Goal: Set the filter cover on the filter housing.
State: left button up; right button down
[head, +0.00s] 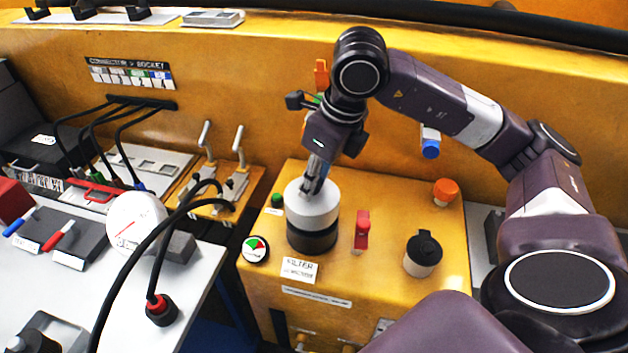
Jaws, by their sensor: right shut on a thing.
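The filter cover (311,207) is a pale grey, round cap with a raised top. It appears upright, directly over the dark, round filter housing (312,239) on the yellow cabinet. From this angle I cannot tell whether the cover rests on the housing or hangs just above it. My right gripper (313,184) points down at the top of the cover and is shut on it. The inside of the housing is hidden under the cover. My left gripper is not in view.
Around the housing on the yellow cabinet (360,282) stand a red handle (362,230), a black-capped filler (423,254), an orange cap (445,190) and a round gauge (255,249). A filter label (299,270) lies in front. Black cables cross the grey bench at left.

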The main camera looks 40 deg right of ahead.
aim_at(328, 202)
jog(key=shift+f+b, duration=0.9)
jog(key=shift+f, duration=0.1)
jog(key=c, duration=1.6)
grip_release()
jog(key=v, duration=1.2)
jog(key=shift+s, duration=0.1)
